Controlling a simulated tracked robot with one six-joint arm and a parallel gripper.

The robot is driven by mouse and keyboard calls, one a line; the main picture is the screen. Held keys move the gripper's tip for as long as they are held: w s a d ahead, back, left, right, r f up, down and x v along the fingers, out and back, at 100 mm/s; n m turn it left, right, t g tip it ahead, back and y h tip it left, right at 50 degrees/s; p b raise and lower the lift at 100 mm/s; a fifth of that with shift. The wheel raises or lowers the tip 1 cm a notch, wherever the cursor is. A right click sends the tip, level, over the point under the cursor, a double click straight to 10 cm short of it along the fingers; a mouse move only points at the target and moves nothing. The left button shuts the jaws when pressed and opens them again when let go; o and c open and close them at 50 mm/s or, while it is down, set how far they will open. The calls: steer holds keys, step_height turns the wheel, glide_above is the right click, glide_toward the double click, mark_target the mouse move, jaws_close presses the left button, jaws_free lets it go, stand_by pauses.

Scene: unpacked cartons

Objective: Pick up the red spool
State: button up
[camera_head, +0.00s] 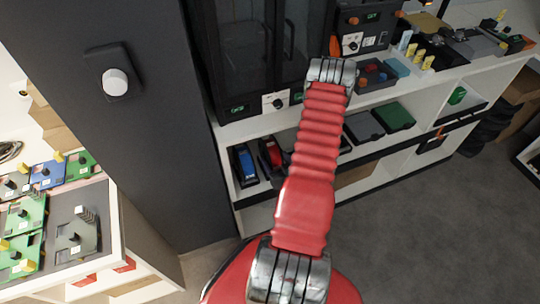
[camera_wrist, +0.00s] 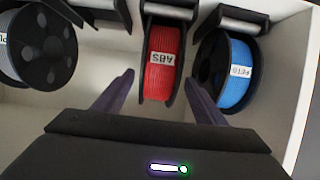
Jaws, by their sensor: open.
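The red spool (camera_wrist: 162,62), with an "ABS" label that reads upside down, stands on edge in a white shelf compartment in the wrist view. My gripper (camera_wrist: 159,80) is open, with one dark finger on each side of the red spool. A gap shows between the fingers and the spool; I cannot tell how deep they reach. In the head view the red spool (camera_head: 271,153) sits on the lower shelf, partly behind my red arm.
A blue spool (camera_wrist: 238,72) stands close to the right of the red one, near the compartment's side wall. A grey spool (camera_wrist: 38,46) stands at the left. Dark holders sit behind them. A dark pillar (camera_head: 130,130) stands left of the shelf (camera_head: 232,206).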

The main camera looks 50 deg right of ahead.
steer(key=shift+x, duration=0.9)
steer(key=shift+x, duration=2.6)
steer(key=shift+s+f, duration=0.1)
steer(key=shift+f, duration=0.1)
steer(key=c, duration=1.5)
